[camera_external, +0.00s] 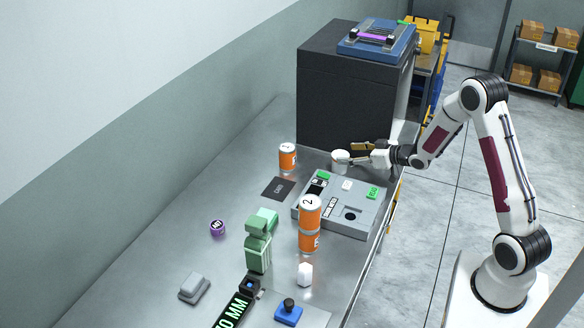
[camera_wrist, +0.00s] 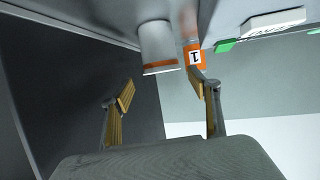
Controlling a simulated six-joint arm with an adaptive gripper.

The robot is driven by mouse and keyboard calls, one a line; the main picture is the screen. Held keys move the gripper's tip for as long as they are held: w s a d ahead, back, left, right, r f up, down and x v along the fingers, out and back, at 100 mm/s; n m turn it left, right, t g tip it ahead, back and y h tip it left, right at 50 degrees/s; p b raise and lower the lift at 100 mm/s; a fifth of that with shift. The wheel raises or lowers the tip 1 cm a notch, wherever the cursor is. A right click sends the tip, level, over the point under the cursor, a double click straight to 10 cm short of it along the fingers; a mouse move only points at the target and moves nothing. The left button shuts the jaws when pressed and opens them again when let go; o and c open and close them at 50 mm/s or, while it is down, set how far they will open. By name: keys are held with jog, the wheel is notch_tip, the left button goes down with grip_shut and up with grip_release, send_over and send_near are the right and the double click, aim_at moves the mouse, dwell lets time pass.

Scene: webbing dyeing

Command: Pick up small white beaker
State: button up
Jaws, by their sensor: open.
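The small white beaker (camera_external: 339,165) stands on the metal bench near the front of the black cabinet, behind the grey device. In the wrist view the beaker (camera_wrist: 157,42) is a pale cylinder just beyond the fingertips, roughly between the lines of the two fingers. My gripper (camera_external: 357,153) is beside the beaker, reaching in from the right. In the wrist view my gripper (camera_wrist: 161,90) has its fingers spread apart, with nothing between the tips. One finger partly overlaps the beaker in the outside view, and I cannot tell whether they touch.
An orange can (camera_wrist: 194,56) marked 1 stands close to the beaker. The grey device (camera_external: 373,215) with green labels lies in front, with stacked orange cans (camera_external: 310,222) near it. The black cabinet (camera_external: 345,100) bounds the back. The bench's left side is mostly free.

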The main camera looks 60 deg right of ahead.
aim_at(334, 156)
jog(key=shift+w+f, duration=0.55)
jog(key=shift+w, duration=0.1)
jog(key=shift+x, duration=1.75)
jog(key=shift+a+f, duration=0.1)
jog(key=shift+f, duration=0.05)
jog(key=c, duration=1)
